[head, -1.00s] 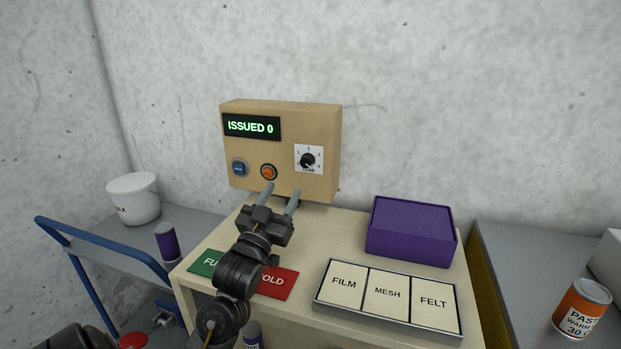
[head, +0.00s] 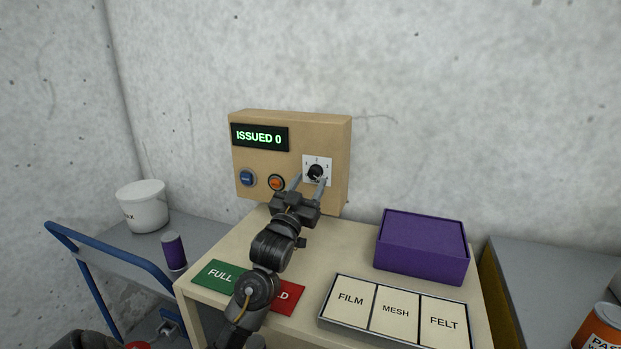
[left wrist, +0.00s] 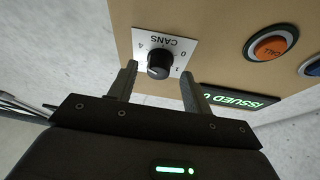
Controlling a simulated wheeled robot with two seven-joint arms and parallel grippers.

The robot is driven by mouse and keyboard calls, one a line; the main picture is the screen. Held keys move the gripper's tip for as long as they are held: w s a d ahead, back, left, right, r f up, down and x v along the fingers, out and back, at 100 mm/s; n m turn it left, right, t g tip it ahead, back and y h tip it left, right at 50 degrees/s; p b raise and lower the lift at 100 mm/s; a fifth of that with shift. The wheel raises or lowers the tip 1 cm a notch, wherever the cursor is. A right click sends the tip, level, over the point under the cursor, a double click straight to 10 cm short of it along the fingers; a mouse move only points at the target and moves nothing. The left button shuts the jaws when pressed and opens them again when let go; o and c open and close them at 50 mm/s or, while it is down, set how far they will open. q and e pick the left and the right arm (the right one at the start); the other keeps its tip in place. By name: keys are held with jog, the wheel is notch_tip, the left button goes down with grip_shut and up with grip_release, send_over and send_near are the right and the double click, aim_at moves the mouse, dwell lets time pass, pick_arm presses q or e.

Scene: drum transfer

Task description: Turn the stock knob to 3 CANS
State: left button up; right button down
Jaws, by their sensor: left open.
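The stock knob (head: 315,172) is a small black dial on a white numbered plate (head: 325,161), on the front of a tan box. It also shows in the left wrist view (left wrist: 160,64), where the plate reads CANS upside down. The knob's exact setting is too small to read surely. My left gripper (head: 309,182) is open, its two grey fingers pointing at the box. In the left wrist view the fingers (left wrist: 158,80) stand on either side of the knob, apart from it. My right gripper is not in view.
The tan box carries a display (head: 259,138) reading ISSUED 0, a blue button (head: 247,178) and an orange button (head: 277,182). A purple box (head: 422,246) and a tray (head: 322,317) with FILM, MESH and FELT cards lie right of my arm.

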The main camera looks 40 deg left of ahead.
pick_arm(q)
jog(key=shift+w+a+r, duration=0.15)
jog(key=shift+w+r, duration=0.15)
jog(key=shift+w, duration=0.45)
jog(key=shift+c, duration=0.4)
jog(key=c, duration=0.9)
